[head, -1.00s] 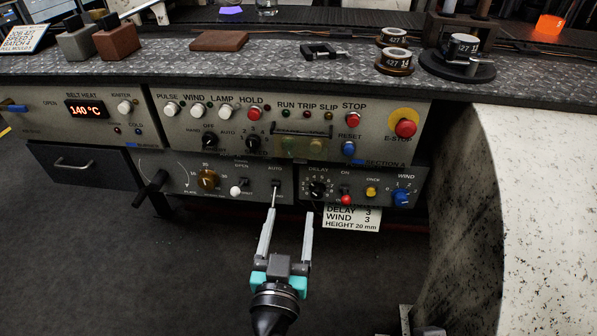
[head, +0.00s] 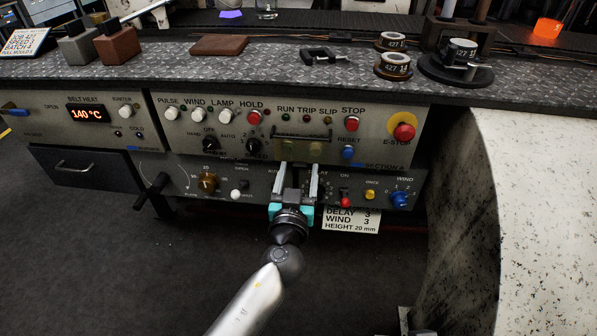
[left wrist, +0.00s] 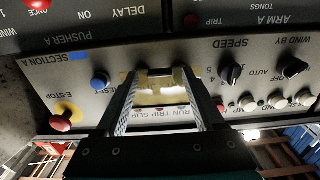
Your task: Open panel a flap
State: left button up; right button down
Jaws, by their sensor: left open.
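The panel A flap (head: 301,147) is a small clear, yellowish cover under the RUN, TRIP and SLIP lamps, with a dark bar along its top. It looks closed against the panel face. My left gripper (head: 300,167) is open, its two fingers pointing up at the flap's lower edge. In the left wrist view, turned upside down, the flap (left wrist: 160,94) shows between the fingers of the left gripper (left wrist: 160,73). The fingertips are close to its edge; I cannot tell whether they touch it. What lies behind the flap is not clear. My right gripper is not in view.
A blue RESET button (head: 348,152), red STOP button (head: 351,124) and red E-STOP (head: 404,132) are to the right. The SPEED knob (head: 253,146) is close on the left. The lower panel's DELAY knob is mostly behind my gripper. A paper tag (head: 351,220) hangs below.

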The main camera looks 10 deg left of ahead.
pick_arm(q)
jog(key=shift+w, duration=0.15)
grip_shut()
dwell(0.6)
dwell(0.9)
